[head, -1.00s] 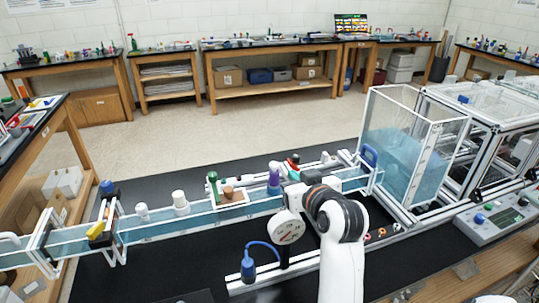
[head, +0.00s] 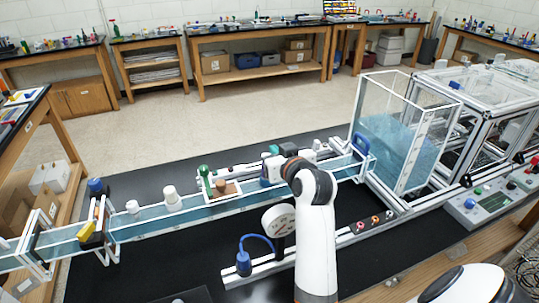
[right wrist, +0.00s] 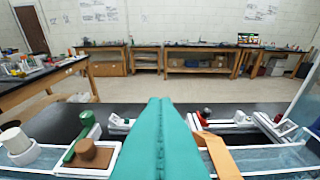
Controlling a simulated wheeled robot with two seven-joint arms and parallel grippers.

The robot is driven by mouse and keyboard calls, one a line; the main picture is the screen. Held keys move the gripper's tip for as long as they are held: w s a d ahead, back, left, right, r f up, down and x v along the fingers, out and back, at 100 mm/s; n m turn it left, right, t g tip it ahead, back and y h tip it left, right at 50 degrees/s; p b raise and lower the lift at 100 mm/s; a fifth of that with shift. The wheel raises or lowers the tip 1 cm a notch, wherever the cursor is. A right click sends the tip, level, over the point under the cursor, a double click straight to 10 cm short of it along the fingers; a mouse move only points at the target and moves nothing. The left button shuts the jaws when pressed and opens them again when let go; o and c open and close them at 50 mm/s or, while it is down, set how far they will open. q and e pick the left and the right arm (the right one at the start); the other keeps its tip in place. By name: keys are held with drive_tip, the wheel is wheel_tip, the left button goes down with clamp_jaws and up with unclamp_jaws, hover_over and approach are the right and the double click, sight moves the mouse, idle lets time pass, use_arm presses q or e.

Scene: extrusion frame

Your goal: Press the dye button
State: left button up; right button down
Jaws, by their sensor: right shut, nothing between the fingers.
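My right arm (head: 317,240) reaches up from the bottom of the head view. Its gripper, with teal fingers (head: 273,149), extends over the far side of the water channel (head: 240,202). In the right wrist view the teal fingers (right wrist: 160,125) are pressed together, with nothing between them. A control panel (head: 492,207) at the right has a blue button (head: 478,190) and a green button (head: 470,203). I cannot tell which button is the dye button. My left gripper is out of view.
A clear tank (head: 400,150) of blue water stands at the channel's right end. A round gauge (head: 279,219) stands beside my arm. A green-handled valve (head: 205,178) and white cylinders (head: 170,198) sit along the channel. The black mat (head: 180,255) in front is mostly clear.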

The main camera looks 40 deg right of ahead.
drive_tip(key=w+d+f+p, duration=0.1)
drive_tip(key=w+f+p, duration=0.1)
drive_tip(key=w+f, duration=0.2)
drive_tip(key=shift+f, duration=0.55)
drive_tip(key=shift+w, duration=0.15)
wheel_tip(320, 180, down, 2)
